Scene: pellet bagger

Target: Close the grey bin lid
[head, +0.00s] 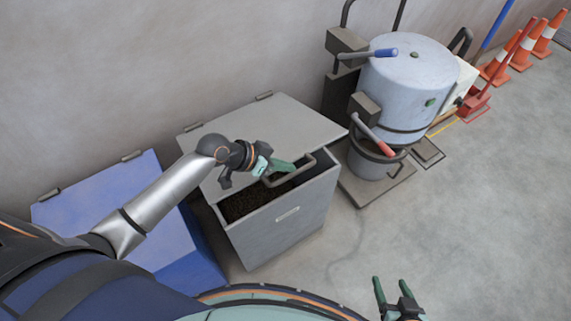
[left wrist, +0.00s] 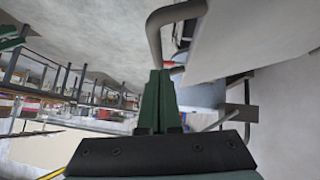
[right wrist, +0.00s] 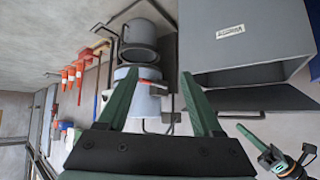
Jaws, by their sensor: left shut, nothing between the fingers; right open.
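The grey bin (head: 290,230) stands against the wall in the head view. Its grey lid (head: 285,122), hinged at the back, is partly open. Dark contents (head: 245,202) show through the front gap. A bent handle (head: 306,165) sits on the lid's front edge; the handle also shows in the left wrist view (left wrist: 154,35). My left gripper (head: 285,167) is shut and empty, right beside the handle at the lid's front edge; I cannot tell whether it touches. My right gripper (head: 392,287) is open and empty, low in front of the bin to the right.
A blue bin (head: 165,225) stands close on the left of the grey bin. A pale drum machine (head: 405,85) with red and blue levers stands on the right. Orange cones (head: 520,50) are at the far right. The floor in front is clear.

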